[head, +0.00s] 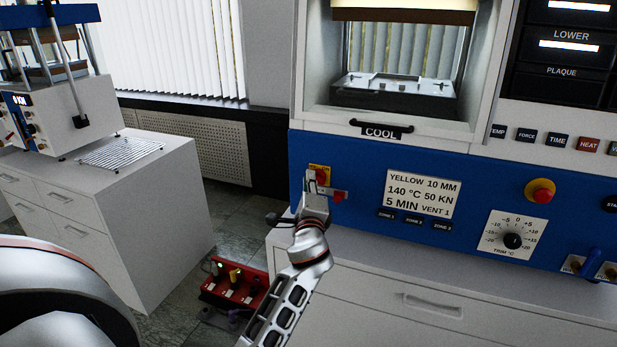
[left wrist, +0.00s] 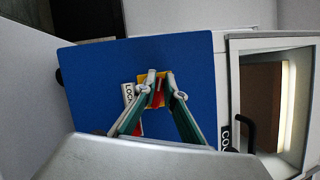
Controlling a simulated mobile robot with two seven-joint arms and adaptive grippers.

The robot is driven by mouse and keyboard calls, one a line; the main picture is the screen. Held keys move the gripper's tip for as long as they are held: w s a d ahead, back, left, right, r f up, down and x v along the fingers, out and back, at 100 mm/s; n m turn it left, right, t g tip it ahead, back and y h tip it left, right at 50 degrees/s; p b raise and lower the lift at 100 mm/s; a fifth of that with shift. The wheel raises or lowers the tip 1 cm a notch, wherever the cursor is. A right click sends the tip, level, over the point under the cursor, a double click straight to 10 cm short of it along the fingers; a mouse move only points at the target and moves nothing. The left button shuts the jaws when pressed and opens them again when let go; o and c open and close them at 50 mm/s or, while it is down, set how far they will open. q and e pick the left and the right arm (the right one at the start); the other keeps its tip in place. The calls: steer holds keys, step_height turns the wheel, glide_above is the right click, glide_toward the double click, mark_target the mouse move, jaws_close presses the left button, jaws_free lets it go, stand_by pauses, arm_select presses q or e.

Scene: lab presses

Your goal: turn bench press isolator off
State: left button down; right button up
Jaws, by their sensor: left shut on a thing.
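A rotary isolator with a red handle on a yellow plate (head: 320,170) is on the left end of the large press's blue panel (head: 360,165). My left gripper (head: 317,186) is at it, its fingers pointing at the panel. In the left wrist view the two fingers of my left gripper (left wrist: 161,76) stand either side of the red handle (left wrist: 158,98) and are shut on it. The yellow plate (left wrist: 146,79) shows around them. The fingers partly hide the handle, so its exact angle is hard to tell. My right gripper is not in view.
A white label marked LOCK (left wrist: 128,95) is beside the plate. A red emergency button (head: 541,191) is farther right. A smaller press (head: 65,120) stands on a white cabinet (head: 110,205) at left. A red box (head: 235,288) is on the floor. The press's black handle (head: 381,126) sticks out above.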

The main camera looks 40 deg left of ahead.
arm_select(q)
steer(key=shift+f+n+g+h+p, duration=0.15)
steer(key=shift+n+g+p, duration=0.15)
steer(key=shift+n+p, duration=0.5)
steer(key=shift+f+n+g+h+p, duration=0.15)
steer(key=shift+n+g+p, duration=0.25)
steer(key=shift+n, duration=0.7)
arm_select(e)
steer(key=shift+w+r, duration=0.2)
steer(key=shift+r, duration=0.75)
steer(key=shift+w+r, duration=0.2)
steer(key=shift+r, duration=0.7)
arm_select(q)
steer(key=c, duration=2.1)
jaws_free()
steer(key=shift+c, duration=0.2)
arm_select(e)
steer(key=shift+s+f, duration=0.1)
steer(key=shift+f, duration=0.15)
arm_select(q)
steer(key=shift+r, duration=0.1)
step_height(320, 180, up, 8)
steer(key=shift+r, duration=1)
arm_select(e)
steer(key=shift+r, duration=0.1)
arm_select(q)
steer(key=shift+a, duration=0.15)
